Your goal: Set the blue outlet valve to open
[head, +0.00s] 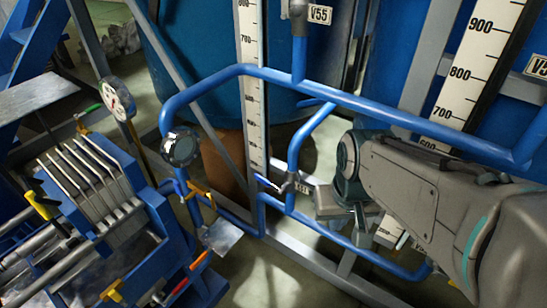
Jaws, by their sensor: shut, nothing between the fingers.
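Blue pipes (300,85) run across the middle of the view. A small grey valve (289,183) sits on a blue pipe joint low in the middle, with a tag beside it that is too small to read surely.
A round gauge (182,147) and a white dial (117,98) stand on the left. A blue plate press (90,180) fills the lower left. Large blue tanks (190,50) with white scales (253,90) stand behind. Another grey valve (297,8) shows near tag V55.

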